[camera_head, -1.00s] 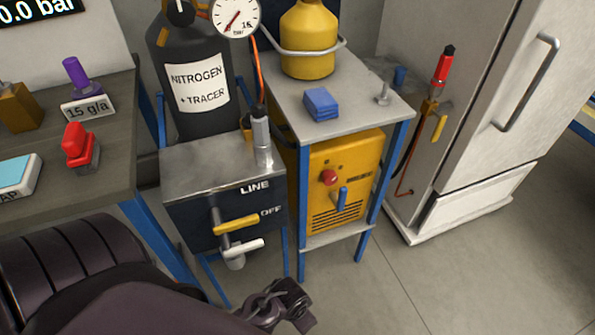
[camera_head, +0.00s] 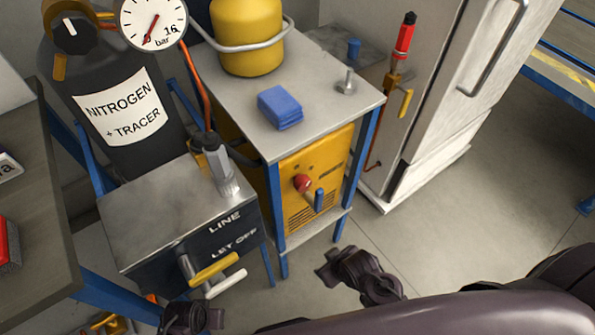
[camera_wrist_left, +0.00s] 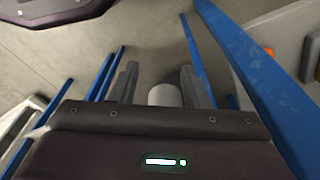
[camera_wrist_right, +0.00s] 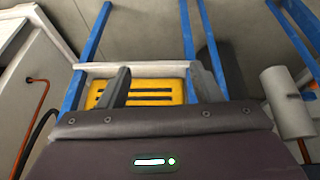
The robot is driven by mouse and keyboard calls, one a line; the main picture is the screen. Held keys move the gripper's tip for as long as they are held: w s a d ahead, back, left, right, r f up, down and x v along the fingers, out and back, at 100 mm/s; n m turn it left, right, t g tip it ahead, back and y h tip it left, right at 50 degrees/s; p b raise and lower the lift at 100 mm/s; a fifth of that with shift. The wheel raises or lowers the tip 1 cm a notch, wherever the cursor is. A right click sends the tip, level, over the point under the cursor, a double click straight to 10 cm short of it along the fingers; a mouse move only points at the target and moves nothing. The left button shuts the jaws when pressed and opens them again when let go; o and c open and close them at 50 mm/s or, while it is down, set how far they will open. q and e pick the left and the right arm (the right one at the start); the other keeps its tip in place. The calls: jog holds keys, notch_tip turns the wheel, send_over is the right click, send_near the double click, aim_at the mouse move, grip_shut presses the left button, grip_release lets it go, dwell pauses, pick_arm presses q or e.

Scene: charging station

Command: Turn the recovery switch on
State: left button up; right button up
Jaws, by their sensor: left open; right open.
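The yellow recovery unit (camera_head: 322,165) stands on the lower shelf of a blue-legged stand. Its front has a red knob (camera_head: 302,183) and a blue lever (camera_head: 319,199); I cannot tell which is the recovery switch or read its setting. My right gripper (camera_head: 352,268) is open and empty, in front of and below the unit. In the right wrist view the unit's slotted lower front (camera_wrist_right: 150,92) shows beyond the open fingers (camera_wrist_right: 160,85). My left gripper (camera_head: 190,318) is open at the bottom edge of the head view, below the grey valve box. The left wrist view shows its fingers (camera_wrist_left: 158,85).
The grey valve box (camera_head: 150,215) has yellow (camera_head: 214,269) and white (camera_head: 225,284) levers. A yellow cylinder (camera_head: 245,35) and blue block (camera_head: 279,107) sit on the stand's top (camera_head: 325,105). A fridge (camera_head: 445,100) stands right. Floor is clear in front.

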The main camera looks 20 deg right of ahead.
jog(key=w+r+n+t+y+p, duration=0.1)
jog(key=w+r+n+t, duration=0.15)
jog(key=r+t, duration=0.2)
jog(key=w+r+n+t+y+p, duration=0.1)
jog(key=w+r+n+t, duration=0.15)
jog(key=r, duration=0.35)
jog(key=n+t+y, duration=0.2)
jog(key=t+y, duration=0.1)
jog(key=t, duration=0.2)
send_near(305, 187)
jog(key=x, duration=1)
jog(key=shift+r, duration=0.15)
pick_arm(q)
jog(key=s+a+f, duration=0.2)
jog(key=s+f, duration=0.1)
jog(key=f, duration=0.3)
jog(key=shift+f, duration=0.15)
pick_arm(e)
jog(key=shift+w+a, duration=0.1)
jog(key=shift+w, duration=0.1)
jog(key=shift+c, duration=0.2)
pick_arm(q)
jog(key=shift+s+a, duration=0.1)
jog(key=shift+s, duration=0.15)
pick_arm(e)
jog(key=c, duration=1)
